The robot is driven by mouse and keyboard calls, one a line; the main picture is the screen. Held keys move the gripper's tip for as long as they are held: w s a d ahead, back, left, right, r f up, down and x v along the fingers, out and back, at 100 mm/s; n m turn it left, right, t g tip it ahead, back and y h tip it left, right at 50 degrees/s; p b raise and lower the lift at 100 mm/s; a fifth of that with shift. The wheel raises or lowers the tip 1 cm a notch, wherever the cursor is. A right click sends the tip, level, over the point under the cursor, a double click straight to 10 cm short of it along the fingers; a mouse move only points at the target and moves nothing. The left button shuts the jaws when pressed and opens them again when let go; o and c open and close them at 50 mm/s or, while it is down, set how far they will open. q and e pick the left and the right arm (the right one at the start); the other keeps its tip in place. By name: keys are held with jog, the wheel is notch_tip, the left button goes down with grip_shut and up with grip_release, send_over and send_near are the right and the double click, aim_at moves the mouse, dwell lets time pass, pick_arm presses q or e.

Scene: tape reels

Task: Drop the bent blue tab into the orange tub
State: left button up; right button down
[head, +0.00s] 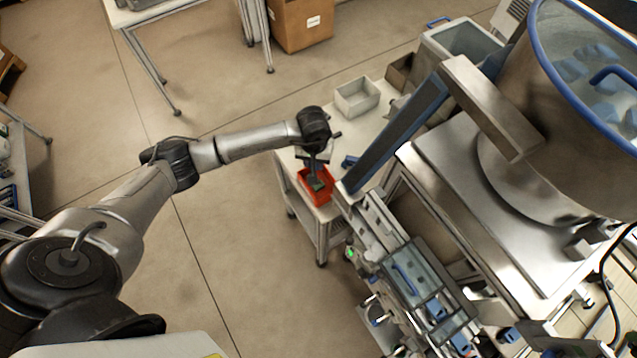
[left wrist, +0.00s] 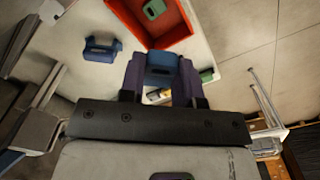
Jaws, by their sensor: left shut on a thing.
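The orange tub (head: 327,198) stands on the white cart top, and my left gripper (head: 317,178) is over it in the head view. In the left wrist view the tub (left wrist: 183,39) lies just beyond the fingertips, with a green piece (left wrist: 153,9) inside. My left gripper (left wrist: 160,72) is shut on a blue tab (left wrist: 161,60), held between its two dark fingers. The tab's lower part is partly hidden by the fingers, so its full shape cannot be told. My right gripper is not in view.
Another blue piece (left wrist: 100,50) lies on the cart top beside the tub; it also shows in the head view (head: 349,161). A grey bin (head: 357,97) stands at the cart's back. A large steel bowl machine (head: 520,150) stands close on the right.

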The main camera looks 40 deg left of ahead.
pick_arm(q)
jog(key=shift+w+a+f, duration=0.25)
jog(key=shift+w+a, duration=0.2)
jog(key=shift+a, duration=0.1)
jog(key=shift+w+m, duration=0.3)
jog(key=shift+w, duration=0.1)
notch_tip(320, 180, down, 6)
jog(key=b, duration=0.3)
jog(key=o, duration=0.9)
jog(key=shift+c, duration=0.2)
jog(key=shift+o, duration=0.5)
jog(key=shift+r, duration=0.1)
notch_tip(320, 180, up, 14)
jog(key=b, duration=0.3)
